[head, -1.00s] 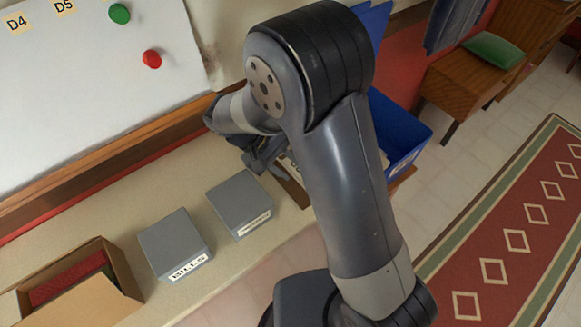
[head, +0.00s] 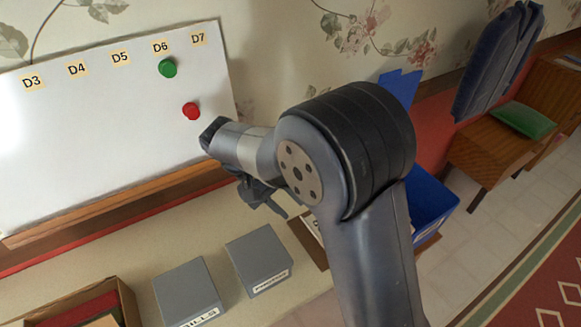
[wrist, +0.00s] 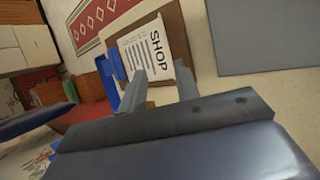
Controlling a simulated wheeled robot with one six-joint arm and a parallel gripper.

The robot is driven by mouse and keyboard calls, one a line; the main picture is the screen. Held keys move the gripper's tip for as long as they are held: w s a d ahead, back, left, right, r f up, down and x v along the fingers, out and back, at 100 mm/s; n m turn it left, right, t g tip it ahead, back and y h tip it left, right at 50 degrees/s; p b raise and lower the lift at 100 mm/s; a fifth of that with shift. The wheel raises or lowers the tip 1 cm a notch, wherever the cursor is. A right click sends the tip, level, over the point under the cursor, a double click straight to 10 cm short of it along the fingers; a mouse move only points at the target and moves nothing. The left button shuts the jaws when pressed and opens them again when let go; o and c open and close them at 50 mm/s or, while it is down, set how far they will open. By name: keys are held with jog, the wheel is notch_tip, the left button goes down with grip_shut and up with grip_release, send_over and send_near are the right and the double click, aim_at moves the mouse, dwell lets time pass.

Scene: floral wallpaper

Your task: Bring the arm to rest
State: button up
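My arm reaches over the counter, and my gripper (head: 272,204) hangs above the area behind the grey boxes in the head view. In the wrist view my gripper (wrist: 160,88) shows two fingers set apart with nothing between them. My arm hides part of the clipboard in the head view.
Two grey boxes (head: 258,262) (head: 187,292) and an open cardboard box (head: 60,308) stand on the counter. A whiteboard (head: 100,130) with green (head: 168,68) and red (head: 191,111) magnets is behind. A blue bin (head: 430,205) is right of my arm.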

jog(key=x, duration=1.1)
jog(key=shift+s, duration=0.1)
jog(key=r+p, duration=0.2)
jog(key=shift+w+d+y+p, duration=0.2)
jog(key=shift+w+y+p, duration=0.1)
jog(key=shift+y, duration=0.1)
jog(key=shift+w+d+r+g+y+p, duration=0.15)
jog(key=shift+d+r+g+y+p, duration=0.15)
jog(key=shift+r+g+y+p, duration=0.45)
jog(key=shift+r, duration=0.1)
